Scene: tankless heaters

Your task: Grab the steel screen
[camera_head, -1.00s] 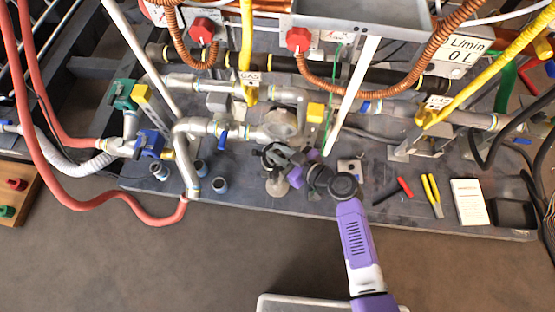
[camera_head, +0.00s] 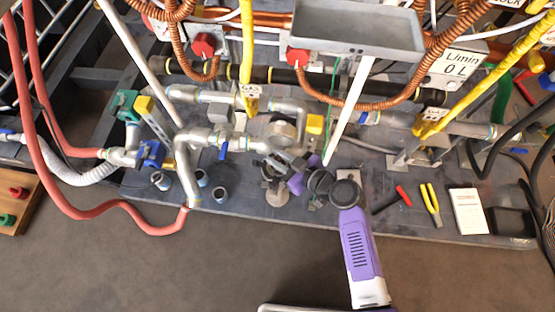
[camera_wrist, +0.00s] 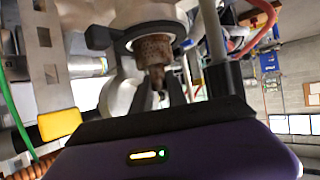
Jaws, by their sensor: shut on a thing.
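In the wrist view, the steel screen (camera_wrist: 152,50) is a brownish, rusty-looking cylinder with a narrower lower end. It shows at the round opening of a pale pipe fitting (camera_wrist: 143,12). My gripper (camera_wrist: 161,84) has its dark, pointed fingers closed around the narrow lower end. I cannot tell how far the screen sits inside the fitting. In the head view, my gripper (camera_head: 287,163) is at the pipe fitting (camera_head: 282,134) in the middle of the bench. The screen is hidden there by the arm and fitting.
Silvery pipes (camera_head: 188,160) run left of my gripper, and a white post (camera_head: 349,110) stands close on its right. Loose cups (camera_head: 220,195), red-handled pliers (camera_head: 403,196) and yellow pliers (camera_head: 430,200) lie on the bench. The front floor is clear.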

